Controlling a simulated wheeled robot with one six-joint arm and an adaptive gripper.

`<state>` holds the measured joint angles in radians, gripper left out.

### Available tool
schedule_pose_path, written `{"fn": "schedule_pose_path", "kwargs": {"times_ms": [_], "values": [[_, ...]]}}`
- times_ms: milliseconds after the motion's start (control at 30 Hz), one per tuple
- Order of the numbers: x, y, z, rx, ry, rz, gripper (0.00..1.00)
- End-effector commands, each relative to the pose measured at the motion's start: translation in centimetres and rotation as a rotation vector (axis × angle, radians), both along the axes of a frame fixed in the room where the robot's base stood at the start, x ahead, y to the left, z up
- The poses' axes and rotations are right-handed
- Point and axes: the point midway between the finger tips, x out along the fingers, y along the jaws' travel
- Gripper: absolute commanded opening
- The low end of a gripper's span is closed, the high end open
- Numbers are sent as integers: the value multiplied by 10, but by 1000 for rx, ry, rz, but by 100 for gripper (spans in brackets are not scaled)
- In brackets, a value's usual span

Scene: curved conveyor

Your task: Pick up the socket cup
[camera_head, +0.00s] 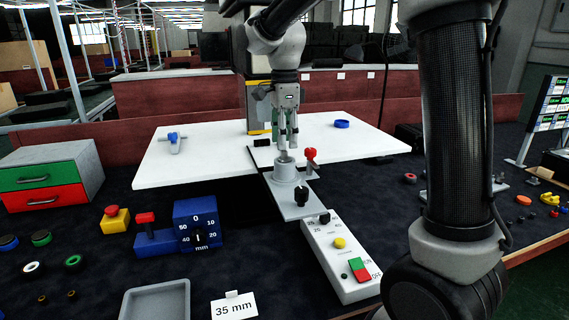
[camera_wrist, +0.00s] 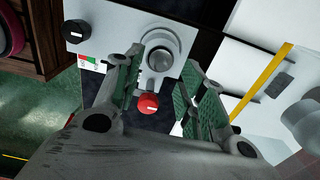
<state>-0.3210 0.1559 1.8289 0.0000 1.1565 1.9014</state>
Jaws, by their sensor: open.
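A grey round cup (camera_head: 287,172), which I take to be the socket cup, stands upright on a grey plate in the middle of the head view. A smaller rounded metal piece shows at its top. In the wrist view the cup (camera_wrist: 152,66) is seen from above, with a dark round centre. My gripper (camera_head: 286,149) points down just above the cup. In the wrist view my gripper (camera_wrist: 163,72) is open, its green-padded fingers on either side of the cup's area. I cannot tell whether they touch it.
A red knob (camera_head: 310,153) stands close right of the cup; it also shows between the fingers in the wrist view (camera_wrist: 149,103). A black knob (camera_head: 301,194) and a control box (camera_head: 335,262) lie nearer. The white table (camera_head: 185,155) is mostly clear.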

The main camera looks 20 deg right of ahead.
Motion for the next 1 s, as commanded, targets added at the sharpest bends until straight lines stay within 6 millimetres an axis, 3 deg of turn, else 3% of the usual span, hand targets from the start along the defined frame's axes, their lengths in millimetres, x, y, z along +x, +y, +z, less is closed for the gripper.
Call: {"fn": "schedule_pose_path", "kwargs": {"times_ms": [200,500,733,1000], "values": [[1,-2,-33,-1,3,0,40],[2,-1,-38,0,0,1,40],[2,-1,-38,0,0,2,0],[2,-1,-38,0,0,2,0]]}}
